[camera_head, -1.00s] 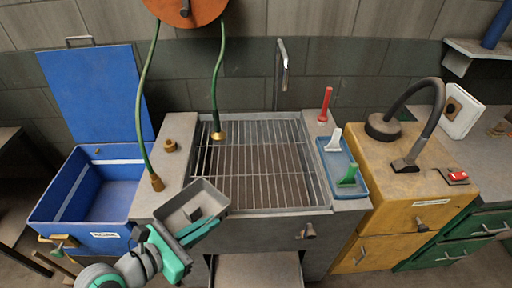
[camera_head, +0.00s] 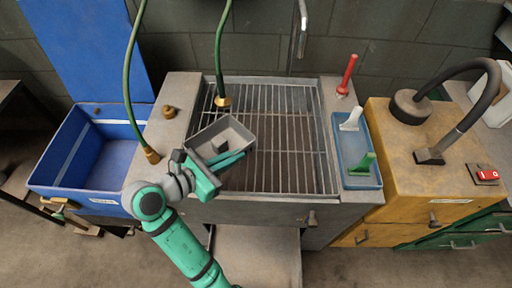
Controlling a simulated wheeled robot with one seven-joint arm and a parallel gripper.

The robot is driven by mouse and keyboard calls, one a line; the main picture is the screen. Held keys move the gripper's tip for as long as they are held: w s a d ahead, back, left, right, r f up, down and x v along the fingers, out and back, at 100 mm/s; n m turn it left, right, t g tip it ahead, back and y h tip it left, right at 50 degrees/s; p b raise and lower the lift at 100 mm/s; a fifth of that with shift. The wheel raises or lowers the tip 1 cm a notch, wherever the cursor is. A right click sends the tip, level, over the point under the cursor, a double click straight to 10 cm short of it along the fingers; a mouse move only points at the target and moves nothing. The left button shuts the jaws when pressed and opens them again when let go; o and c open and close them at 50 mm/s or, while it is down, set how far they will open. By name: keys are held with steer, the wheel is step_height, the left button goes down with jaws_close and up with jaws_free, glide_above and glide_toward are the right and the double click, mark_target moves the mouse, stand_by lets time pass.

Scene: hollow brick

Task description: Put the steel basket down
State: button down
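The steel basket (camera_head: 236,131) is a small grey open tray with a darker lump inside. It is over the left front part of the wire grate (camera_head: 285,140) of the sink, slightly tilted in the picture. My gripper (camera_head: 226,162) is at its near side, with green fingers along the near wall, and appears shut on it. The fingertips are partly hidden, and I cannot tell whether the basket's underside touches the grate.
A blue open bin (camera_head: 60,160) with a raised lid stands left. Two green hoses hang down, one brass end (camera_head: 222,101) just behind the basket. A blue tray (camera_head: 357,181) with brushes lies right, near a red-handled tool (camera_head: 347,74). The grate's right side is clear.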

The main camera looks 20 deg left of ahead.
steer(key=x, duration=0.4)
steer(key=shift+w+a, duration=0.15)
steer(key=shift+a, duration=0.05)
steer(key=w+f, duration=0.1)
steer(key=f, duration=0.1)
steer(key=w+d+f, duration=0.1)
steer(key=w+f, duration=0.2)
steer(key=w, duration=0.1)
steer(key=shift+d+f, duration=0.25)
steer(key=shift+f, duration=0.15)
steer(key=shift+w+f, duration=0.2)
steer(key=shift+f, duration=1.6)
steer(key=shift+f, duration=0.1)
steer(key=c, duration=2)
jaws_free()
